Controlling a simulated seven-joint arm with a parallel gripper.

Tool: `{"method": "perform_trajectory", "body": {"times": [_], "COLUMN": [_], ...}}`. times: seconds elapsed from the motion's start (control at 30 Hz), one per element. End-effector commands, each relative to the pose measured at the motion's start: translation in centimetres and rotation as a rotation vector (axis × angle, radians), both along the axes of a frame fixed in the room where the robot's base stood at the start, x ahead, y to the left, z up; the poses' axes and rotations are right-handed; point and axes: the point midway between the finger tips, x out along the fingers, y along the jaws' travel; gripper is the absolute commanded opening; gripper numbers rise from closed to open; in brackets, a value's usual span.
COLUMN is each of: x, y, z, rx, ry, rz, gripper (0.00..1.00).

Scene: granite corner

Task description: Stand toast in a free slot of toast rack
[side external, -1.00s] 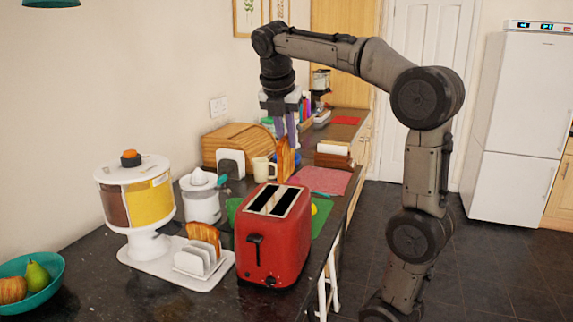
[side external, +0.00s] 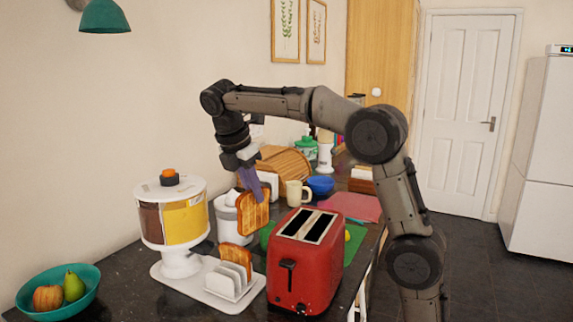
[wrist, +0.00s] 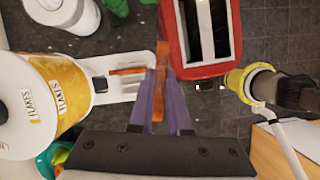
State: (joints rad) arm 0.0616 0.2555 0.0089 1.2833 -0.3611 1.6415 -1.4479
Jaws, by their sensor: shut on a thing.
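My gripper (side external: 257,189) has purple fingers and is shut on a browned slice of toast (side external: 253,214), held upright in the air behind the rack and left of the toaster. In the wrist view the held toast (wrist: 159,96) shows edge-on between the fingers. The white toast rack (side external: 226,284) stands on a white tray in front of the toaster's left side. Another slice (side external: 236,256) stands in its rear part; the slots nearer the camera look empty. In the wrist view the rack (wrist: 128,86) lies left of the fingers, apart from the held toast.
The red toaster (side external: 305,262) stands close to the right of the rack. A cereal dispenser (side external: 172,213) stands on its left, and a white juicer (side external: 228,220) behind. A teal fruit bowl (side external: 58,293) is at the front left. A mug (side external: 296,193) and bread bin (side external: 283,163) are further back.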

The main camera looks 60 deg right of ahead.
Motion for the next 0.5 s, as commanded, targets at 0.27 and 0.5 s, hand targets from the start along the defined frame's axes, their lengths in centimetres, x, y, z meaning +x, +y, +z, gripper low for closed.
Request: {"method": "perform_trajectory", "body": {"times": [0.27,0.5], "x": [2.6,3.7], "y": [4.6,7.9], "z": [-4.2,-6.8], "rx": [0.005,-0.002], "ry": [0.003,0.008], "rz": [-0.355,-0.755], "gripper": [0.00,0.00]}}
